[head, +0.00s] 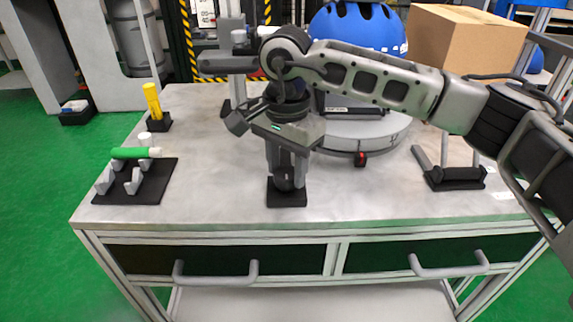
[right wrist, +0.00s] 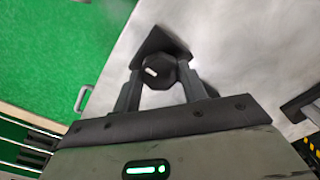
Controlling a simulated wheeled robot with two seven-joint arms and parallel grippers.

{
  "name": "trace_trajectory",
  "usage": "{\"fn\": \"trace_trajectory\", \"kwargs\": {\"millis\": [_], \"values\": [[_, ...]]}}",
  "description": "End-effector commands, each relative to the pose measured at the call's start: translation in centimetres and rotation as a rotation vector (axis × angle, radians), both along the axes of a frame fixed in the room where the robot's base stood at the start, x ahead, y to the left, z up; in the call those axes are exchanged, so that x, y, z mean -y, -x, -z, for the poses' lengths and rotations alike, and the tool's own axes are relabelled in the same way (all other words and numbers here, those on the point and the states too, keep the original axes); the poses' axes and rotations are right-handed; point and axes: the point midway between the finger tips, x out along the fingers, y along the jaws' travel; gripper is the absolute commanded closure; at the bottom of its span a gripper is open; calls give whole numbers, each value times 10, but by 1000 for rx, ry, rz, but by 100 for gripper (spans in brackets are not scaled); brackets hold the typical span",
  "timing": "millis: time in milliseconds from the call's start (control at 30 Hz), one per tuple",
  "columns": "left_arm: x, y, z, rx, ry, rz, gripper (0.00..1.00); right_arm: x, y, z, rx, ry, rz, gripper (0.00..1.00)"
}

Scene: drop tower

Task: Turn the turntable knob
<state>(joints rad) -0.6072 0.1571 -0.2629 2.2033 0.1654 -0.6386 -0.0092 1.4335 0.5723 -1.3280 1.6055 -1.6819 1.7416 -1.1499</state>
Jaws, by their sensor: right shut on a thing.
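The turntable knob is a dark faceted knob with a white mark, seen in the right wrist view (right wrist: 160,71). It stands on a black square base (head: 287,199) near the front middle of the bench. My right gripper (head: 286,172) points down over it, with one finger on each side, shut on the knob. In the head view the fingers hide most of the knob. The turntable (head: 380,128) is a round grey disc behind and right of the knob, carrying a blue helmet (head: 358,28). A small red marker (head: 360,158) is at its front edge. My left gripper is not in view.
On the bench's left are a black holder (head: 150,188) with a green tube (head: 130,153) and a yellow object (head: 152,100) in a black stand. A black-and-grey stand (head: 455,178) is at right; a cardboard box (head: 462,42) stands behind.

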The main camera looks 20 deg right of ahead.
Motion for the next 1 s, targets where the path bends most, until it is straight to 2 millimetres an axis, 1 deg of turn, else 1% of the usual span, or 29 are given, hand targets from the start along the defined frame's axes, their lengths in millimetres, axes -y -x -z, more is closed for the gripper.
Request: {"fn": "trace_trajectory", "kwargs": {"millis": [1000], "values": [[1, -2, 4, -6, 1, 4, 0, -1, 1, 1, -4, 0, -77, 80]]}}
